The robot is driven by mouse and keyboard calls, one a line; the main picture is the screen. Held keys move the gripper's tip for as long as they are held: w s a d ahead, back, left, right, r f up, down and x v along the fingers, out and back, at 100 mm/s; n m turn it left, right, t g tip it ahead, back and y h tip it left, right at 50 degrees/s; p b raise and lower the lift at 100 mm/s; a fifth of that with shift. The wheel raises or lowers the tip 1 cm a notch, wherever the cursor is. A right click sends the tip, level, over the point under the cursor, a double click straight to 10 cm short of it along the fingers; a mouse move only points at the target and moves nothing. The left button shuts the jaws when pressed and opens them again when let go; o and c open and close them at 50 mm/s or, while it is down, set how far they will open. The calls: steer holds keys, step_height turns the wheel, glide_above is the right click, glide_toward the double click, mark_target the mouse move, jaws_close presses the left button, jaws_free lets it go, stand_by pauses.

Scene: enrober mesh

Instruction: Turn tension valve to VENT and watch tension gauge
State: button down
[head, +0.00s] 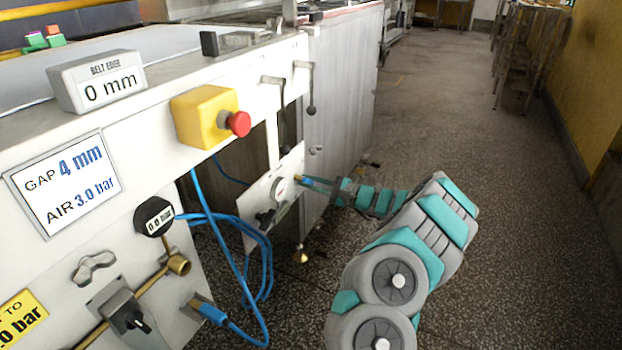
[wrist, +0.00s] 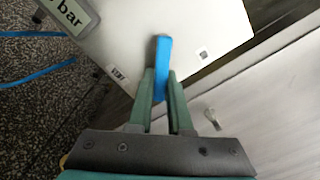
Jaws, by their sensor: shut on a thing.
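In the wrist view, my gripper (wrist: 160,76) is shut on a blue lever handle (wrist: 163,52), which stands out from a white panel (wrist: 205,28). I take this handle for the tension valve; no VENT mark is legible. In the head view, my gripper (head: 330,187) is at the right edge of the small white panel (head: 255,205), mostly hiding the handle. In the wrist view, a display ending in "bar" (wrist: 72,14) is cut off at the top left.
A nearer dark-framed gauge (head: 155,216) reads 0.0 bar. Blue hoses (head: 262,240) hang between the panels. A red emergency button (head: 238,123) on a yellow box and a sign (head: 65,182) reading GAP 4 mm, AIR 3.0 bar are at left. Floor (head: 470,120) at right is open.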

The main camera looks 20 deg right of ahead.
mark_target(295, 188)
steer(key=shift+s+a+f+m+p, duration=0.25)
steer(key=shift+s+a+m+p, duration=0.15)
steer(key=shift+m, duration=1.2)
steer(key=shift+s+a+f+m+p, duration=0.25)
steer(key=shift+a+m+p, duration=0.25)
steer(key=shift+m, duration=1.1)
steer(key=shift+s+a+f+m+p, duration=0.25)
steer(key=shift+s+a+m+p, duration=0.15)
steer(key=shift+m, duration=1.2)
steer(key=c, duration=0.8)
jaws_free()
steer(key=shift+c, duration=0.2)
steer(key=v, duration=0.7)
steer(key=shift+s+d, duration=0.3)
